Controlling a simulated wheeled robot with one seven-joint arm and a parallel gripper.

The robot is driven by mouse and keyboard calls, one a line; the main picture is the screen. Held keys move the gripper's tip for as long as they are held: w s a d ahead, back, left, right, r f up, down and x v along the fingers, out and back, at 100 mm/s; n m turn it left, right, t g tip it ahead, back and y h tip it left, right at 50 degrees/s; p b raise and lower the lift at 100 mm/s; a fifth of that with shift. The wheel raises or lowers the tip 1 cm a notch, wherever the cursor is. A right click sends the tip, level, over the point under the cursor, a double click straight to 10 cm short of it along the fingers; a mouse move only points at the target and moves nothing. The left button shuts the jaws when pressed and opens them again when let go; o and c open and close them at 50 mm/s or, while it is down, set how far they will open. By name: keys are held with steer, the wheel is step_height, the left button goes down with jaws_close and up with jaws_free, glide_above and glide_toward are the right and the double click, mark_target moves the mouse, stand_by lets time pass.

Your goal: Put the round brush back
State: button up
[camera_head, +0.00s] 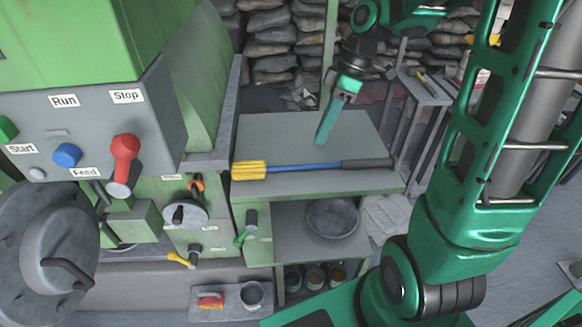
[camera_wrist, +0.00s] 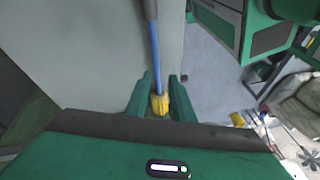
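The round brush (camera_head: 312,167) has a yellow bristle head, a blue rod and a dark grip. It lies along the front of the green-grey bench top (camera_head: 270,128), bristle end at left. My gripper (camera_head: 325,138) points down above the bench, behind the rod's middle in the head view and apart from the brush. In the wrist view my gripper (camera_wrist: 160,82) has its fingers spread. The yellow bristle head (camera_wrist: 159,104) shows between them, and the blue rod runs up the picture. Nothing is visibly held. The brush's holder cannot be identified.
A green machine with a panel (camera_head: 85,115) and levers stands at left. A round pan (camera_head: 332,218) and several jars (camera_head: 314,276) sit on shelves under the bench top. A small stand (camera_head: 428,88) is behind at right. Stacked sacks (camera_head: 272,45) fill the back.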

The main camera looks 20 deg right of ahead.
mark_target(316, 166)
steer(key=a+f, duration=0.2)
steer(key=f, duration=0.1)
steer(key=w+a+f+n, duration=0.1)
steer(key=a+f, duration=0.1)
steer(key=f, duration=0.1)
steer(key=a+f+n, duration=0.1)
steer(key=a+f, duration=0.1)
steer(key=f, duration=0.2)
steer(key=shift+w+a+y, duration=0.1)
steer(key=shift+w+y, duration=0.2)
steer(key=shift+w, duration=0.05)
jaws_close()
